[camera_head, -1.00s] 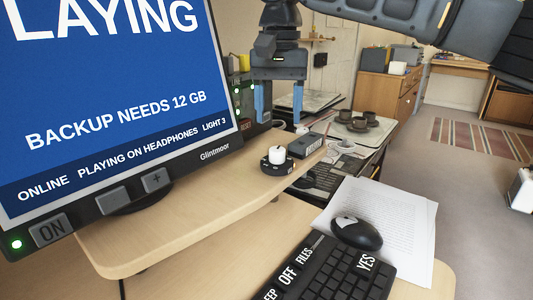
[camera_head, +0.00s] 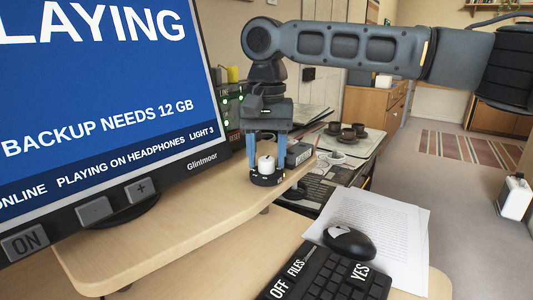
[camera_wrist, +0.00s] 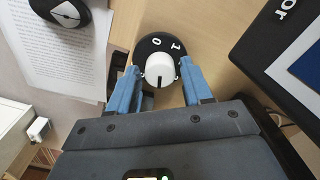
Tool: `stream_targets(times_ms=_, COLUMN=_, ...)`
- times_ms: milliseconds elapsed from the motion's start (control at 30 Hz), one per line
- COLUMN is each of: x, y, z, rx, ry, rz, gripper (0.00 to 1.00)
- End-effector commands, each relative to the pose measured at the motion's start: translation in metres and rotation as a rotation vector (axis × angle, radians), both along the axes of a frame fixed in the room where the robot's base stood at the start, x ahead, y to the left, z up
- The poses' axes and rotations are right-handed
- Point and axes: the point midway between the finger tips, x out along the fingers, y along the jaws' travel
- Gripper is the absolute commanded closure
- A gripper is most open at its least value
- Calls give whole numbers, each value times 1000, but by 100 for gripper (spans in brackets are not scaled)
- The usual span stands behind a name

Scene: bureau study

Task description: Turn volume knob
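The volume knob is a white round cap (camera_head: 265,163) on a black round base (camera_head: 267,179), standing on the wooden monitor shelf. In the wrist view the white cap (camera_wrist: 160,71) has a dark pointer line, and the black base (camera_wrist: 148,46) carries the marks 0 and 1. My gripper (camera_head: 266,165) points down over the knob with its blue fingers on either side of the cap. In the wrist view my open gripper (camera_wrist: 159,76) straddles the cap, with a small gap seemingly left at each side.
A small grey box (camera_head: 299,154) sits just behind the knob. The monitor (camera_head: 100,110) stands to the left, with buttons along its lower edge. The keyboard (camera_head: 330,280), mouse (camera_head: 348,242) and papers (camera_head: 385,215) lie lower on the desk. The shelf's front left is clear.

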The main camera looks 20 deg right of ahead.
Motion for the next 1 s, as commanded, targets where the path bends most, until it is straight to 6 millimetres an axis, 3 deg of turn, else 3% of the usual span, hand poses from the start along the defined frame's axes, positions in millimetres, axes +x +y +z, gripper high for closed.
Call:
stream_targets(times_ms=467, x=0, y=0, z=0, rx=0, ry=0, rz=0, gripper=95)
stream_targets(times_ms=767, x=-1, y=0, z=3, rx=2, ry=2, rz=42, gripper=95)
stream_targets(times_ms=1000, x=-1, y=1, z=7, rx=7, ry=4, rz=181, gripper=95)
